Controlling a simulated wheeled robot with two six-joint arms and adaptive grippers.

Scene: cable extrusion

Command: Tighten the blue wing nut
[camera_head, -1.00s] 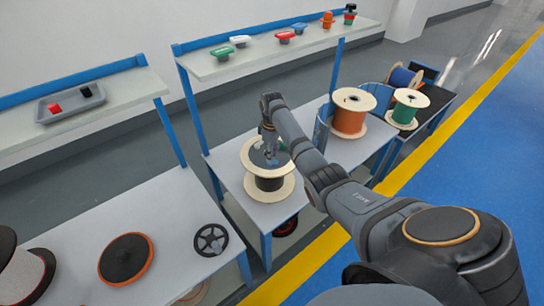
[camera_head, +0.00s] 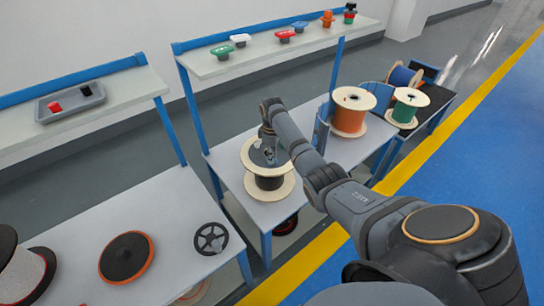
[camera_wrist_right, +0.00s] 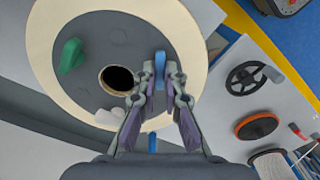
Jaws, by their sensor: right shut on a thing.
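The blue wing nut (camera_wrist_right: 160,66) sits on the grey face of a spool with a pale rim (camera_wrist_right: 47,45), in the right wrist view. My right gripper (camera_wrist_right: 161,84) is shut on it, with one finger on each side. A green wing nut (camera_wrist_right: 72,56) and a white wing nut (camera_wrist_right: 109,118) are on the same face, around a dark central hole (camera_wrist_right: 117,79). In the head view the spool (camera_head: 284,189) stands upright on the table and my right gripper (camera_head: 269,150) is over its top, partly covering it. My left gripper is not in view.
An orange spool (camera_head: 350,117) and a green spool (camera_head: 406,110) stand to the right. A shelf (camera_head: 262,58) with several coloured knobs is behind. The front-left table (camera_head: 170,205) holds a black disc (camera_head: 126,257) and a handwheel (camera_head: 211,239).

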